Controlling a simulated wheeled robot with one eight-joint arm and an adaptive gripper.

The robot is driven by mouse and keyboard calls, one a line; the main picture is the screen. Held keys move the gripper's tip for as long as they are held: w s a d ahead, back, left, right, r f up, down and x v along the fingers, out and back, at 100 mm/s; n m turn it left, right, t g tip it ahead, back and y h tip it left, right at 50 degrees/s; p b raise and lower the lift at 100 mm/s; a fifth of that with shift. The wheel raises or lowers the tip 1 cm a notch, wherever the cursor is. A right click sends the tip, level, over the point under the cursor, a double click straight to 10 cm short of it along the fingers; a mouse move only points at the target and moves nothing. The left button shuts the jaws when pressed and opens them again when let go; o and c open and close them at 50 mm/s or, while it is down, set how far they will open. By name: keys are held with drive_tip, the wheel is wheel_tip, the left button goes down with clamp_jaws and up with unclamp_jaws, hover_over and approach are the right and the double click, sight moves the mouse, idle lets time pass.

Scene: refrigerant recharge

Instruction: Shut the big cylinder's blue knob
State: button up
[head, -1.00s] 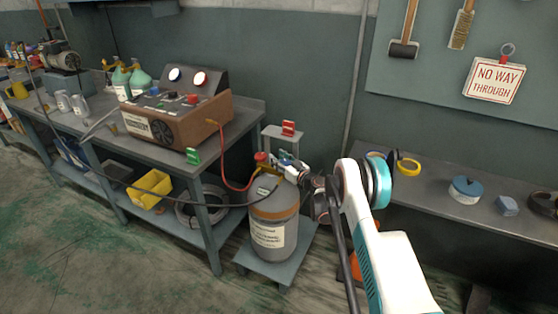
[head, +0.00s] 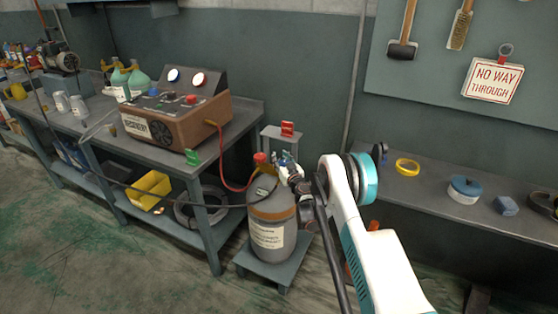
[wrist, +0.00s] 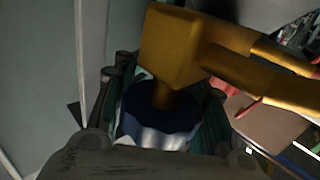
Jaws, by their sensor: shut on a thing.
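The big cylinder (head: 268,240), grey with an orange-brown band and a pale label, stands on a low grey platform beside the bench. A red knob (head: 261,158) shows on its top left. In the wrist view the blue knob (wrist: 158,124) sits on a stem against a brass valve body (wrist: 178,48). My gripper (wrist: 160,135) is shut on the blue knob, with a finger on each side of it. In the head view my gripper (head: 291,170) is at the cylinder's top right, and the knob is mostly hidden there.
A brown recovery machine (head: 178,118) stands on the left bench. A red hose (head: 224,165) and a black hose (head: 190,207) run to the cylinder's top. A right bench (head: 420,185) holds tape and small items.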

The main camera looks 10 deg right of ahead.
drive_tip(key=shift+d+m+h, duration=0.25)
drive_tip(key=shift+m+h, duration=0.4)
drive_tip(key=shift+h, duration=0.4)
drive_tip(key=shift+d+m+h, duration=0.25)
drive_tip(key=shift+m+h, duration=0.4)
drive_tip(key=shift+h, duration=0.4)
drive_tip(key=o, duration=0.9)
drive_tip(key=shift+y, duration=0.3)
